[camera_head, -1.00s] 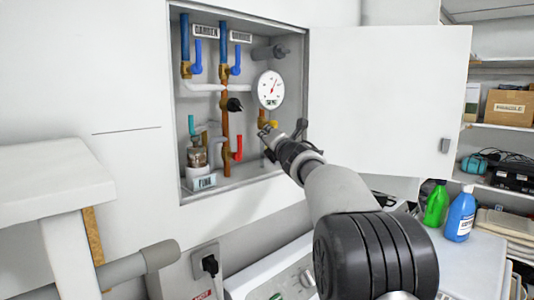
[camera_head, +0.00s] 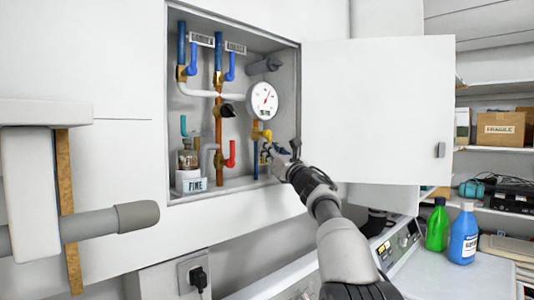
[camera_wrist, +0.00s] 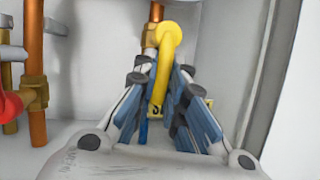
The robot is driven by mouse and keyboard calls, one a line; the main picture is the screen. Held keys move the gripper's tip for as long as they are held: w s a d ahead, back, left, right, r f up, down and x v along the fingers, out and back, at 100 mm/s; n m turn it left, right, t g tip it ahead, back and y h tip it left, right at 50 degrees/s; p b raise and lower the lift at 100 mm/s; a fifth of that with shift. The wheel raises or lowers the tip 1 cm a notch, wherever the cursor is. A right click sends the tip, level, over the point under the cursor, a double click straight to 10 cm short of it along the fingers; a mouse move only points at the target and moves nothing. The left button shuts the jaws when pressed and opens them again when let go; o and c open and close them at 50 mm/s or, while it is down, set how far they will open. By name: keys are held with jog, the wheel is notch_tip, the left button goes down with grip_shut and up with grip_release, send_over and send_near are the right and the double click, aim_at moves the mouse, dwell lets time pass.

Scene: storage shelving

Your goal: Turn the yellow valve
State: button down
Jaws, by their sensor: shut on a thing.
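The yellow valve (camera_wrist: 162,75) has a lever handle that hangs down from its round hub in the wrist view. My gripper (camera_wrist: 160,97) has one finger on each side of this handle and is shut on it. In the head view the yellow valve (camera_head: 262,135) sits below the white pressure gauge, on the right side of the open wall cabinet. My gripper (camera_head: 271,152) reaches in there from the lower right and covers part of the handle.
The cabinet also holds a red valve (camera_head: 230,154), blue valves (camera_head: 193,58), copper pipes and a gauge (camera_head: 263,101). Its white door (camera_head: 378,110) stands open on the right. A green bottle (camera_head: 437,225) and a blue bottle (camera_head: 463,235) stand at the lower right.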

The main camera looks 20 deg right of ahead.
jog(key=shift+d+n+y, duration=0.2)
jog(key=shift+n+y, duration=0.2)
jog(key=shift+n, duration=0.4)
jog(key=c, duration=1.6)
grip_release()
jog(key=shift+w, duration=0.1)
jog(key=shift+c, duration=0.2)
jog(key=v, duration=1.2)
jog(key=shift+f, duration=0.1)
